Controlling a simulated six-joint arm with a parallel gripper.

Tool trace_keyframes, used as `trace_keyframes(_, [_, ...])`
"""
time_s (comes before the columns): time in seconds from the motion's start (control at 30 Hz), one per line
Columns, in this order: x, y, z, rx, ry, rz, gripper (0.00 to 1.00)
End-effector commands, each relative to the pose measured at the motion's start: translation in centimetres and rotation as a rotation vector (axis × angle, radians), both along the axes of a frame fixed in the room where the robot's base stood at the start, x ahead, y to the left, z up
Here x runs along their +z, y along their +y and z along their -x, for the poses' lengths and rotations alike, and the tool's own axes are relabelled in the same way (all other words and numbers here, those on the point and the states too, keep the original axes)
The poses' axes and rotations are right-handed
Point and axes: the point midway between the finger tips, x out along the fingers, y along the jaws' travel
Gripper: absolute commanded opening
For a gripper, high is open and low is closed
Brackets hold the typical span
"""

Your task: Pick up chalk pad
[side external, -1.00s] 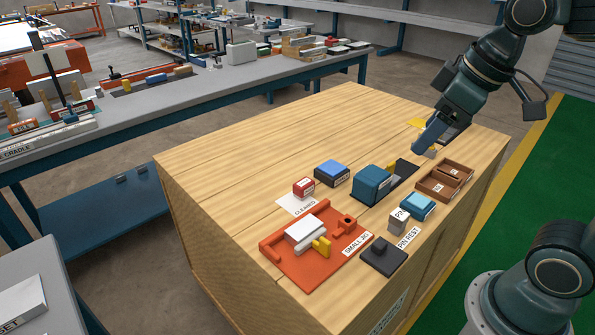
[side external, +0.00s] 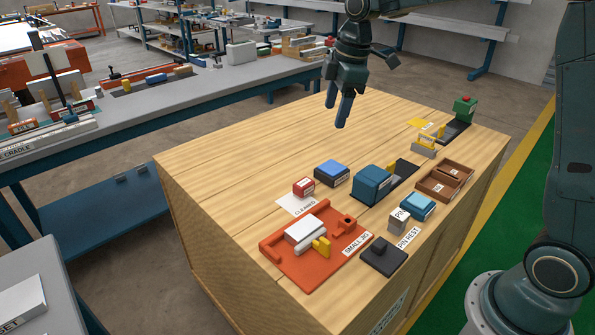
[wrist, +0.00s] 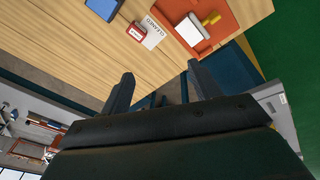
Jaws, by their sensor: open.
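No label reading chalk pad is legible, so I cannot tell for sure which block it is. Candidates are the blue-topped dark pad (side external: 332,172) near the table's middle, also at the top of the wrist view (wrist: 103,8), and the light blue pad (side external: 418,206) at the right. A small red block (side external: 303,187) with a white label sits on the CLEANED sheet (side external: 293,205); it also shows in the wrist view (wrist: 137,32).
An orange SMALL JIG (side external: 300,265) holds a white block (side external: 305,232) and a yellow part. A teal block (side external: 373,185), a brown tray (side external: 438,187), a grey PIN block (side external: 399,222) and a black block (side external: 384,255) stand nearby. The left half of the wooden table (side external: 240,160) is clear.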

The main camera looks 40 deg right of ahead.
Motion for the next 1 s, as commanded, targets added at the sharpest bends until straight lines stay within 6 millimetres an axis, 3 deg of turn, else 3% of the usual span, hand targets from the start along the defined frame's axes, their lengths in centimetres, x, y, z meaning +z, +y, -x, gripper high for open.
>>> trace_keyframes(0.2, [-3.9, -1.3, -4.4, 0.165, 0.043, 0.009, 0.62])
trace_keyframes(0.5, [-10.1, -3.1, -9.1, 0.393, 0.09, 0.008, 0.62])
trace_keyframes(0.73, [-14.3, -4.1, -11.2, 0.529, 0.113, 0.0, 0.62])
trace_keyframes(1.0, [-15.7, -4.5, -11.8, 0.58, 0.118, -0.002, 0.62])
